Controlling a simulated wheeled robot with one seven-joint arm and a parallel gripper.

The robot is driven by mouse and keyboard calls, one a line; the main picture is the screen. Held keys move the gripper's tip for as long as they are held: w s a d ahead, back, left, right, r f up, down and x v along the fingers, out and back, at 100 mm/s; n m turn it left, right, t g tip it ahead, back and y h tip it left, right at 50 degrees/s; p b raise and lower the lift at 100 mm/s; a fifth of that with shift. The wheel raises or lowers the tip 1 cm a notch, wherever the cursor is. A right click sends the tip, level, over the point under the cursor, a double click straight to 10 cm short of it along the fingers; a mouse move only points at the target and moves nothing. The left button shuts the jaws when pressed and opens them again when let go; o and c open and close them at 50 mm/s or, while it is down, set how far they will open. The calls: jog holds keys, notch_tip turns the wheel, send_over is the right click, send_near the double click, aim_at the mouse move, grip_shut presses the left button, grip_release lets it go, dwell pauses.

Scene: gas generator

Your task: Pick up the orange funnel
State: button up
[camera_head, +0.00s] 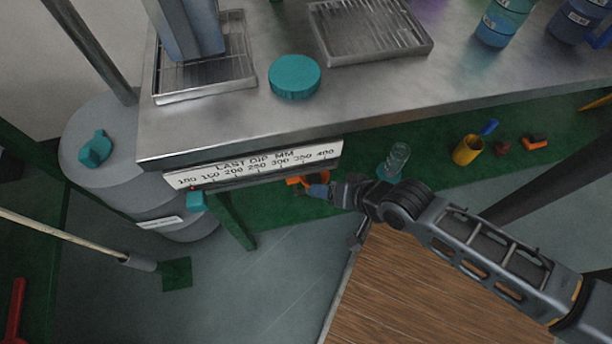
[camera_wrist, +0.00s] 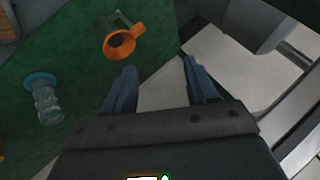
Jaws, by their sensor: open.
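The orange funnel (camera_wrist: 119,46) lies on the green surface in the wrist view, its round mouth facing the camera. It is beyond my gripper's fingertips and left of the gap between them, apart from both. In the head view, an orange piece that looks like the funnel (camera_head: 293,181) shows just below the bench's front edge and is mostly hidden. My gripper (camera_wrist: 160,66) is open with nothing between its two blue fingers. In the head view my gripper (camera_head: 314,190) is beside the orange piece, at its right.
A clear glass vessel with a teal base (camera_wrist: 45,103) stands left of my gripper in the wrist view. The metal bench (camera_head: 400,95) with a dip scale strip (camera_head: 255,166) overhangs the green shelf (camera_head: 430,167). A yellow cup (camera_head: 466,151) stands farther right.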

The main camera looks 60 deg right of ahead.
jog(key=w+d+f+m+g+y+b, duration=0.1)
jog(key=w+d+f+m+g+b, duration=0.2)
jog(key=f, duration=0.5)
jog(key=w+d+f+m+y+b, duration=0.1)
jog(key=w+d+f+m+b, duration=0.25)
jog(key=f+m, duration=0.3)
jog(key=m+g+y+b, duration=0.2)
jog(key=m+b, duration=0.2)
jog(key=m, duration=0.1)
send_over(295, 180)
jog(key=s+d, duration=0.2)
notch_tip(295, 180, down, 5)
jog(key=shift+s+r, duration=0.1)
jog(key=shift+s, duration=0.05)
jog(key=shift+w+d+m+y, duration=0.2)
jog(key=shift+w+m+y, duration=0.05)
jog(key=shift+y, duration=0.05)
jog(key=shift+w, duration=0.1)
jog(key=b+x, duration=0.3)
jog(key=x, duration=0.4)
jog(key=shift+w+f+b, duration=0.1)
jog(key=shift+f+b, duration=0.2)
jog(key=c, duration=1)
